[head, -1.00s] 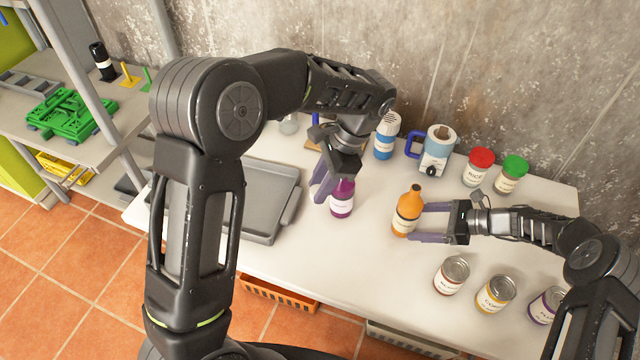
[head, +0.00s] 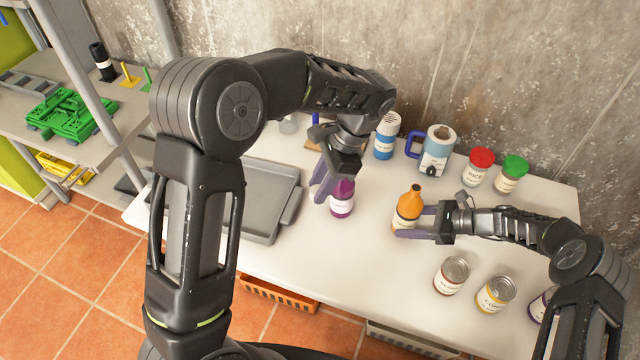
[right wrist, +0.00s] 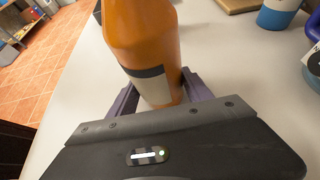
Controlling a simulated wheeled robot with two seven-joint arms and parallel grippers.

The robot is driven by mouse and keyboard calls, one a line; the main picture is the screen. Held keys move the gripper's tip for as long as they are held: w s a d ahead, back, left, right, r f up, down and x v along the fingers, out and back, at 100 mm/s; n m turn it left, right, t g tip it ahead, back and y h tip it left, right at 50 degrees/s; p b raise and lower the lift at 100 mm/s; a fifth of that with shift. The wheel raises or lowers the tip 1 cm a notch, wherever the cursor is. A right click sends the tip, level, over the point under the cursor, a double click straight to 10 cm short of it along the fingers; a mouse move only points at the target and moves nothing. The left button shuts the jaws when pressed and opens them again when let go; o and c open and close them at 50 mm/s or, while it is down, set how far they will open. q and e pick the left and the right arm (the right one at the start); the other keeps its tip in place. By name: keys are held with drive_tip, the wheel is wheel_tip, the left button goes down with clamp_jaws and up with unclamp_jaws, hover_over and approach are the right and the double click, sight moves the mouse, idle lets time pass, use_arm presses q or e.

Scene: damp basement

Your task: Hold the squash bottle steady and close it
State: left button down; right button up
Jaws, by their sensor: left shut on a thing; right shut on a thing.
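An orange bottle (head: 409,203) with a pale label stands upright on the white table (head: 310,245); its narrow orange top shows. My right gripper (head: 414,222) is shut on its lower body from the right, and the right wrist view shows the orange bottle (right wrist: 145,45) between the two fingers. A purple bottle (head: 342,203) with a purple top and pale label is left of it. My left gripper (head: 331,187) is shut at the purple bottle's upper part; its far finger and exact contact are hidden. I cannot read which label says squash.
Cans (head: 451,276) stand at the front right. A red-lidded jar (head: 478,167), a green-lidded jar (head: 511,174), a blue-grey appliance (head: 435,152) and a blue-and-white container (head: 386,136) stand at the back. A grey tray (head: 262,235) lies left. Table between the bottles is clear.

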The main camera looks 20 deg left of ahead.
drive_tip(key=c, duration=0.7)
use_arm(q)
drive_tip(key=w+d+f+m, duration=0.1)
drive_tip(key=w+d+m, duration=0.1)
drive_tip(key=d, duration=0.4)
use_arm(e)
drive_tip(key=shift+c, duration=0.2)
use_arm(q)
drive_tip(key=m+t+y, duration=0.1)
drive_tip(key=m+t, duration=0.2)
drive_tip(key=m, duration=0.4)
hover_over(418, 189)
drive_tip(key=s, duration=0.2)
drive_tip(key=shift+w+a+r, duration=0.1)
drive_tip(key=shift+a+r, duration=0.2)
drive_tip(key=shift+w+d+r+m+t, duration=0.2)
drive_tip(key=shift+w+r+m+t, duration=0.15)
drive_tip(key=shift+w+m, duration=0.15)
drive_tip(key=shift+w+d+r+m+t, duration=0.15)
drive_tip(key=shift+w+r+m+t, duration=0.1)
drive_tip(key=shift+w+r+m, duration=0.25)
drive_tip(key=shift+s+f+m+h, duration=0.1)
drive_tip(key=shift+m+h, duration=0.2)
drive_tip(key=shift+m, duration=0.3)
